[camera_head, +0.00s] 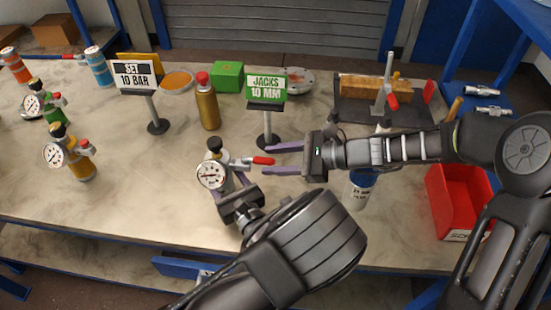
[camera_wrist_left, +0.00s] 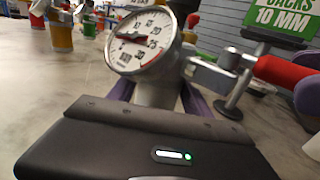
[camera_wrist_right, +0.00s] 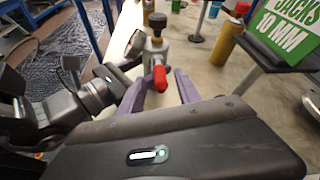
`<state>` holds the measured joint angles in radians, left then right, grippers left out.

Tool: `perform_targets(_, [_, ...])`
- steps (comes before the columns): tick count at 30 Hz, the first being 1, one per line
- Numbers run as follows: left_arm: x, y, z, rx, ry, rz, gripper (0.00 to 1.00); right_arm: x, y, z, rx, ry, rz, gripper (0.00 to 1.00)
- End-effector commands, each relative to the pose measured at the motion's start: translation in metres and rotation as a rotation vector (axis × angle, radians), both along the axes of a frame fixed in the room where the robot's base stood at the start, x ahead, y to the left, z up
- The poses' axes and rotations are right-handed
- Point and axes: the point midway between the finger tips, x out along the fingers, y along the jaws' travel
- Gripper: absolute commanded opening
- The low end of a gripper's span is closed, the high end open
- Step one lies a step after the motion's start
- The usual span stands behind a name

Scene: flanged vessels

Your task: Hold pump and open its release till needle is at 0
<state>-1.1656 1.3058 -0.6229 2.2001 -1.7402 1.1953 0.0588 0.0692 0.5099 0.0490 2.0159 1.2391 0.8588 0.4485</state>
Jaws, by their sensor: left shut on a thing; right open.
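The pump (camera_head: 227,180) has a grey-white body, a black top knob, a round white gauge (camera_head: 211,175) and a release lever with a red grip (camera_head: 263,161) pointing right. My left gripper (camera_head: 236,190) is shut on the pump's body, which its wrist view shows between the purple fingers (camera_wrist_left: 160,95). The gauge needle (camera_wrist_left: 130,38) appears to point left; its exact reading is unclear. My right gripper (camera_head: 271,159) is open, its fingers on either side of the red grip's end. The right wrist view shows the red grip (camera_wrist_right: 159,78) between the fingertips; contact is not clear.
A "JACKS 10 MM" sign (camera_head: 266,87) stands just behind the right fingers. A gold bottle (camera_head: 207,108) and a "SET 10 BAR" sign (camera_head: 134,75) are behind. Other gauged pumps (camera_head: 80,165) stand left. A blue-and-white bottle (camera_head: 359,190) and red bin (camera_head: 460,203) are right.

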Motion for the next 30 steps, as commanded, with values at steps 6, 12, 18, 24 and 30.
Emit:
perform_targets(6, [-0.0001, 0.0001, 0.0001, 0.0, 0.0, 0.0, 0.0, -0.0002, -0.0003, 0.0001, 0.0, 0.0, 0.0, 0.34])
perform_targets(12, [0.0, 0.0, 0.0001, 0.0, 0.0, 0.0, 0.0, -0.0002, -0.0004, 0.0, 0.0, 0.0, 0.0, 0.17])
perform_targets(18, [0.0, 0.0, 0.0, 0.0, 0.0, 0.0, 0.0, -0.0003, -0.0004, 0.0, 0.0, 0.0, 0.001, 0.01])
perform_targets(24, [0.0, 0.0, 0.0, 0.0, 0.0, 0.0, 0.0, -0.0003, -0.0005, 0.0, 0.0, 0.0, 0.001, 0.0])
perform_targets(30, [0.0, 0.0, 0.0, 0.0, 0.0, 0.0, 0.0, -0.0004, -0.0005, 0.0, 0.0, 0.0, 0.001, 0.0])
